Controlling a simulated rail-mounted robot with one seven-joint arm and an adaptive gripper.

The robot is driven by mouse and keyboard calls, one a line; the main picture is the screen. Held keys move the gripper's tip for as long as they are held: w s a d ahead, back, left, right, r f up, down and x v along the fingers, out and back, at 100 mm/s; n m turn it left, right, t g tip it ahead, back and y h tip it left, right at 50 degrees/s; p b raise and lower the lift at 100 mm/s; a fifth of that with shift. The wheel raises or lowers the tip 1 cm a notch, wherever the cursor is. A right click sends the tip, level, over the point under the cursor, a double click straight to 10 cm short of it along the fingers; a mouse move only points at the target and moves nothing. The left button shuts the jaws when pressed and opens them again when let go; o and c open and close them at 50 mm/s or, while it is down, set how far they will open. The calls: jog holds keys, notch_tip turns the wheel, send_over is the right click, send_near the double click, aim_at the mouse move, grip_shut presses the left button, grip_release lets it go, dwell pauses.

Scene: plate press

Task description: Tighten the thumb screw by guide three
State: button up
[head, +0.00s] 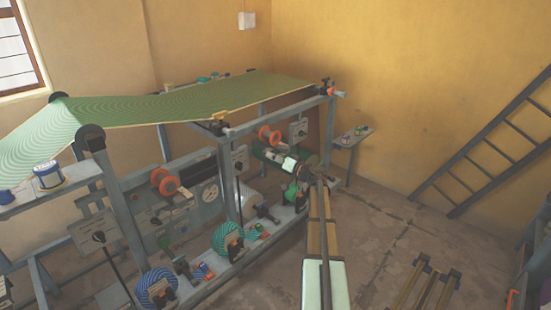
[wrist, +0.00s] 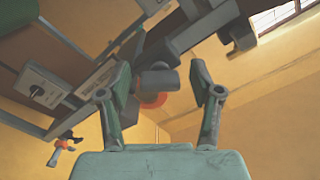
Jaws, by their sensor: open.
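In the wrist view my gripper (wrist: 160,80) is open, its two green-grey fingers apart with nothing held. A dark grey rounded piece (wrist: 158,79) shows between and beyond the fingers, with an orange-red disc (wrist: 153,100) partly hidden behind it. I cannot tell whether that grey piece is the thumb screw, or which guide is guide three; no number is readable. In the head view my arm reaches to the right end of the machine frame (head: 228,180), and its far end is too small to make out clearly.
Green striped cloth (head: 190,103) stretches over the frame. Orange-flanged spools (head: 165,182) and striped rolls (head: 228,238) sit along it. A control box (wrist: 42,88) shows left in the wrist view.

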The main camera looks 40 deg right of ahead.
jog(key=c, duration=1.2)
jog(key=shift+o, duration=0.2)
